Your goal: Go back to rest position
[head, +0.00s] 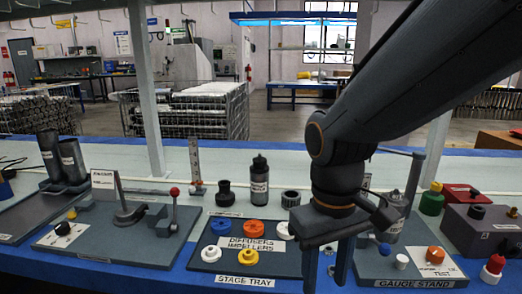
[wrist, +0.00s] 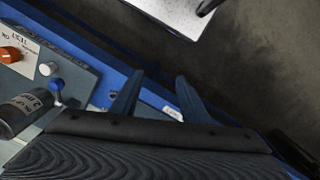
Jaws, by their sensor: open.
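My gripper (head: 327,268) hangs down over the front edge of the bench, between the stage tray and the gauge stand, in the head view. Its two fingers are apart with nothing between them. In the wrist view the open fingers (wrist: 158,98) point past the blue bench edge toward the floor. The stage tray (head: 203,268) lies left of my gripper and holds coloured round parts. The gauge stand (head: 422,273) is to the right, with a metal cylinder, an orange knob and a white knob on it. My arm covers part of the bench behind it.
A black bottle (head: 259,180) stands behind the tray. A fixture with a red-knobbed lever (head: 174,205) is at left, with two dark cylinders (head: 72,158) beyond it. The wrist view shows open floor (wrist: 250,60) past the bench edge.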

